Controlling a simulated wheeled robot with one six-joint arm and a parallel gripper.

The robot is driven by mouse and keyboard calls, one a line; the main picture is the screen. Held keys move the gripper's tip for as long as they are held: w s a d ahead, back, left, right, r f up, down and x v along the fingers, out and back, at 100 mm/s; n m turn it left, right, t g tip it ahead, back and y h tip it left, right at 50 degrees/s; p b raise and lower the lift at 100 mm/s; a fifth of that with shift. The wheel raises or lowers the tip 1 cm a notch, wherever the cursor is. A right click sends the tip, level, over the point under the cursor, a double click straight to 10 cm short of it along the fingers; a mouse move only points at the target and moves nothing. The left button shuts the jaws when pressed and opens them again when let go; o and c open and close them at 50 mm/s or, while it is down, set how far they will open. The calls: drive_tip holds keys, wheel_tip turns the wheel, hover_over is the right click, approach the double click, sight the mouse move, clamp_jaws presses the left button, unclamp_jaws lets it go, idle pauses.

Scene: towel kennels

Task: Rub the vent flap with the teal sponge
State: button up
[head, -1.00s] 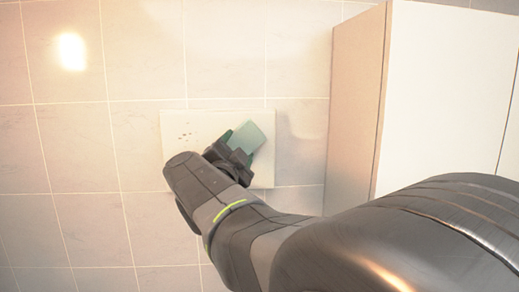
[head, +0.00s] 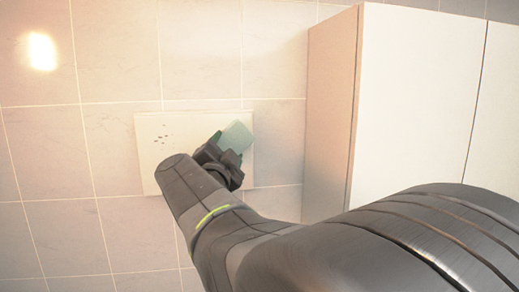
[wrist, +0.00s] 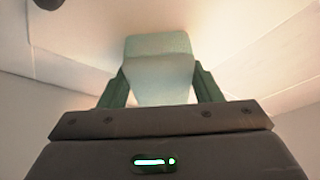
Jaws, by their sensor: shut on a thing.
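The vent flap (head: 150,130) is a pale rectangular panel on the tiled wall, with a cluster of small dark specks on its upper left part. My gripper (head: 228,152) is shut on the teal sponge (head: 238,136) in front of the panel's right side. In the wrist view the sponge (wrist: 160,62) sits between the two green fingers of my gripper (wrist: 160,88), with its far end towards a pale surface. I cannot tell whether the sponge touches the panel. My arm hides the panel's lower middle.
A white cabinet (head: 410,100) stands out from the wall to the right of the panel. The tiled wall (head: 50,150) to the left is clear. A dark round thing (wrist: 48,4) shows at the wrist view's top left, cut off by the edge.

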drive_tip(key=shift+s+a, duration=0.75)
drive_tip(key=shift+a, duration=2.3)
drive_tip(key=shift+s+a, duration=0.75)
drive_tip(key=shift+a, duration=2.3)
drive_tip(key=shift+s+a, duration=0.75)
drive_tip(key=shift+a, duration=2.3)
drive_tip(key=s+d, duration=0.1)
drive_tip(key=s, duration=0.5)
drive_tip(key=shift+d, duration=0.25)
drive_tip(key=s, duration=0.2)
drive_tip(key=shift+s+d+b, duration=0.35)
drive_tip(key=shift+w+a+r+p, duration=0.1)
drive_tip(key=shift+w+a+r, duration=0.2)
drive_tip(key=shift+w, duration=0.85)
drive_tip(key=shift+w+a+r+p, duration=0.1)
drive_tip(key=shift+w+a+r, duration=0.25)
drive_tip(key=shift+w, duration=0.75)
drive_tip(key=shift+w+a+r+p, duration=0.1)
drive_tip(key=shift+w+a+r, duration=0.2)
drive_tip(key=shift+w, duration=0.85)
